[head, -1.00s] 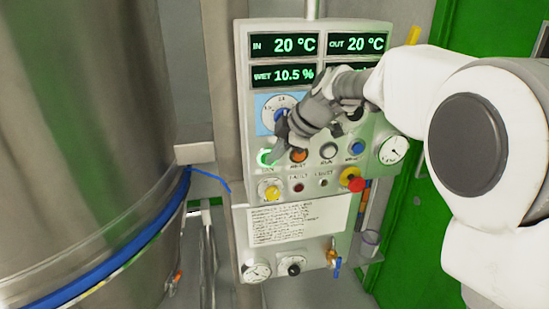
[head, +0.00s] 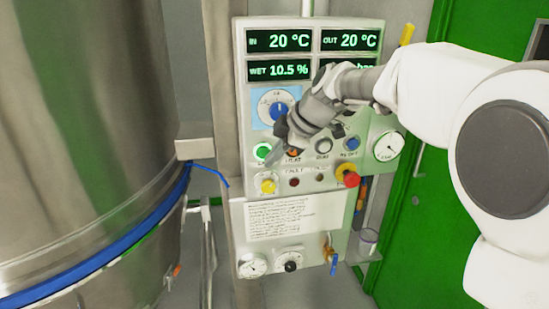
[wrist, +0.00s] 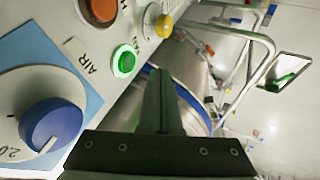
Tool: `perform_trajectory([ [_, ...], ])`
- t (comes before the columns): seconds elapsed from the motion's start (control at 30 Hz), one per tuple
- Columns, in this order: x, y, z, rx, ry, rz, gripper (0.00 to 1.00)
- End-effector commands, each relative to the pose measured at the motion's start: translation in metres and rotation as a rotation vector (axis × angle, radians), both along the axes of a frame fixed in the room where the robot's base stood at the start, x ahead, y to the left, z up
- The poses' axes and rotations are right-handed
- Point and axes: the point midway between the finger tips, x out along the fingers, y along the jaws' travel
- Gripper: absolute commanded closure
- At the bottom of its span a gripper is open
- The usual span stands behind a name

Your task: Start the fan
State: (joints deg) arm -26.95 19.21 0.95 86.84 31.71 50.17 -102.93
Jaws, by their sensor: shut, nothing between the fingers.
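The control panel (head: 310,180) stands upright ahead. Its round green button (head: 262,151) glows at the left end of a row of buttons; it also shows lit in the wrist view (wrist: 124,62), near an "AIR" label. My gripper (head: 273,158) is shut and empty, just right of the green button in the head view. In the wrist view my closed fingers (wrist: 158,72) point past the green button, which lies clear to their left. They seem apart from the panel, though the exact gap is hard to judge. No fan is visible.
An orange button (head: 293,154) is partly behind my gripper. A large steel vessel (head: 85,120) fills the left.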

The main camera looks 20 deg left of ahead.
Motion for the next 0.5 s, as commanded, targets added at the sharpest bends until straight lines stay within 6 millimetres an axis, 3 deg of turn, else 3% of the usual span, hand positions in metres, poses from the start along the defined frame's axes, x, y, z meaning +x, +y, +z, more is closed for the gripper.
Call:
perform_trajectory([
  [0.03, -0.001, -0.011, 0.016, 0.005, -0.009, -0.006, 1.0],
  [0.2, -0.009, -0.033, 0.046, 0.003, -0.007, -0.005, 1.0],
  [0.5, -0.018, -0.053, 0.076, 0.002, -0.004, -0.003, 1.0],
])
